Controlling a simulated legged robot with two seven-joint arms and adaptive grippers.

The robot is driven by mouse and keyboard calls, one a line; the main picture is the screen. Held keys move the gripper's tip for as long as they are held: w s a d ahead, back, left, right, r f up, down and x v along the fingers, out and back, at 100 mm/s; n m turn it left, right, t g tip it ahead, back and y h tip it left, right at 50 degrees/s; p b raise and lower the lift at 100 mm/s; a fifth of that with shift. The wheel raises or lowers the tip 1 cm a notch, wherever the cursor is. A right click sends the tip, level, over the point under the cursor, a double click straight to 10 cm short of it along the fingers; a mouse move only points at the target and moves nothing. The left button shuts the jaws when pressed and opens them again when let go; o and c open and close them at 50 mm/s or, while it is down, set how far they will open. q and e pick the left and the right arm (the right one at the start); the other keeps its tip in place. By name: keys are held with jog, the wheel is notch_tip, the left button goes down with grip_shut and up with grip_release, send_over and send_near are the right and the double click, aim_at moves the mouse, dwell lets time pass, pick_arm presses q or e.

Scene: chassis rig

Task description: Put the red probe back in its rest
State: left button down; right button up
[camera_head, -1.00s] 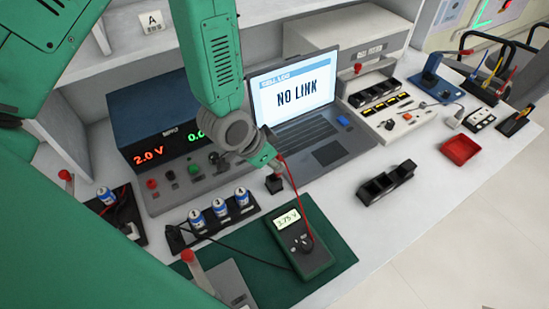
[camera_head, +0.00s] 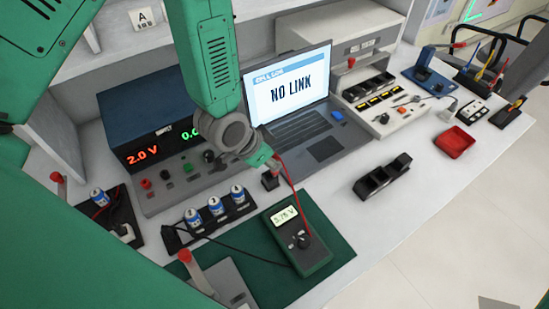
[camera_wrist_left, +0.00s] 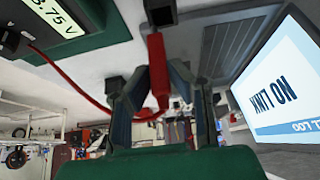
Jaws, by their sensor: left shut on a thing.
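My left gripper (camera_head: 267,160) is shut on the red probe (camera_wrist_left: 158,72), which shows between the fingers in the left wrist view. A red lead runs from the probe to the multimeter (camera_head: 297,238), which lies on a green mat (camera_head: 338,252) and reads about 3.75 V. A small black block (camera_head: 270,181), which looks like the probe's rest, stands just below the gripper, in front of the laptop. It also shows in the left wrist view (camera_wrist_left: 160,12), beyond the probe's far end. I cannot tell whether the probe touches it. My right gripper is not in view.
The laptop (camera_head: 322,150) showing "NO LINK" stands close behind the gripper. A power supply (camera_head: 150,120) and a rack of blue-white cells (camera_head: 213,228) are to the left. A black holder (camera_head: 383,177) and a red tray (camera_head: 455,142) lie to the right, with bare table between.

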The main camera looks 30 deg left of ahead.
pick_arm(q)
jog(key=shift+a+f, duration=0.2)
jog(key=shift+d+r+p, duration=0.15)
jog(key=shift+r+p, duration=0.2)
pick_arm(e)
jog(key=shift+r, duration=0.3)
pick_arm(q)
jog(key=shift+a, duration=0.3)
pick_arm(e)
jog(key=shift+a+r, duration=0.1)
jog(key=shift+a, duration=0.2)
pick_arm(q)
jog(key=shift+a, duration=0.45)
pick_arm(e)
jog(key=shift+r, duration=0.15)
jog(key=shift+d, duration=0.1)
pick_arm(q)
jog(key=shift+p, duration=0.4)
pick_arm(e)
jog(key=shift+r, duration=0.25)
